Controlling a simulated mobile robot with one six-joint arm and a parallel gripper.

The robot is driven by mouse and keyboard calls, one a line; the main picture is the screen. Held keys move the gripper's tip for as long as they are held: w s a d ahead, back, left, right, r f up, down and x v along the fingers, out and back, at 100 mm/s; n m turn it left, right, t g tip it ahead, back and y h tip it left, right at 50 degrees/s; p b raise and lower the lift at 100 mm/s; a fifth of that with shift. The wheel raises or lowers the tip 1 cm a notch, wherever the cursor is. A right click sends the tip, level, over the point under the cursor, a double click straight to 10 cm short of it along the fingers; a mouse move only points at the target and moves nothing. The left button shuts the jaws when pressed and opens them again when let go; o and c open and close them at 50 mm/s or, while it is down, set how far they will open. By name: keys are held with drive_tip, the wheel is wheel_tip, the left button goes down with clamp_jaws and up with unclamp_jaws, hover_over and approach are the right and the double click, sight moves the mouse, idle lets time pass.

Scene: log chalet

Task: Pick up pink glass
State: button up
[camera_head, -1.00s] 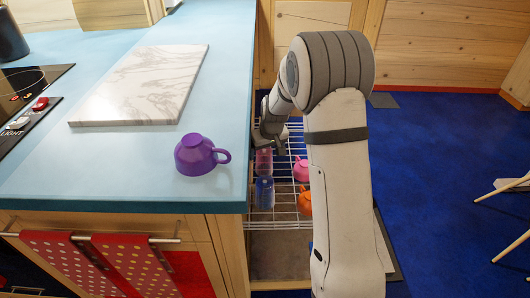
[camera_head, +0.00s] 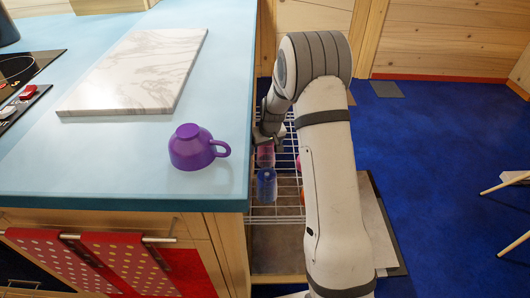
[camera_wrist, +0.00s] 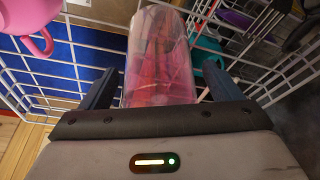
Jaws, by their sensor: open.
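The pink glass (camera_wrist: 160,62) is translucent and stands between the two fingers of my gripper (camera_wrist: 154,88) in the wrist view. The fingers are apart, with a gap on each side of the glass. In the head view the pink glass (camera_head: 265,155) shows small beside the counter, at the wire rack, just under my gripper (camera_head: 266,138). A blue glass (camera_head: 266,186) is right below it in that picture. My arm hides part of the rack.
The white wire rack (camera_head: 286,212) has thin wire walls close around my gripper. A pink cup (camera_wrist: 32,28) and a teal item (camera_wrist: 207,52) are near the glass. The blue counter (camera_head: 105,180) holds a purple cup (camera_head: 190,148) and a marble board (camera_head: 135,75).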

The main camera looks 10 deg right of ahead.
drive_tip(key=shift+r, duration=0.1)
drive_tip(key=shift+c, duration=0.3)
drive_tip(key=c, duration=1.1)
drive_tip(key=shift+r, duration=0.15)
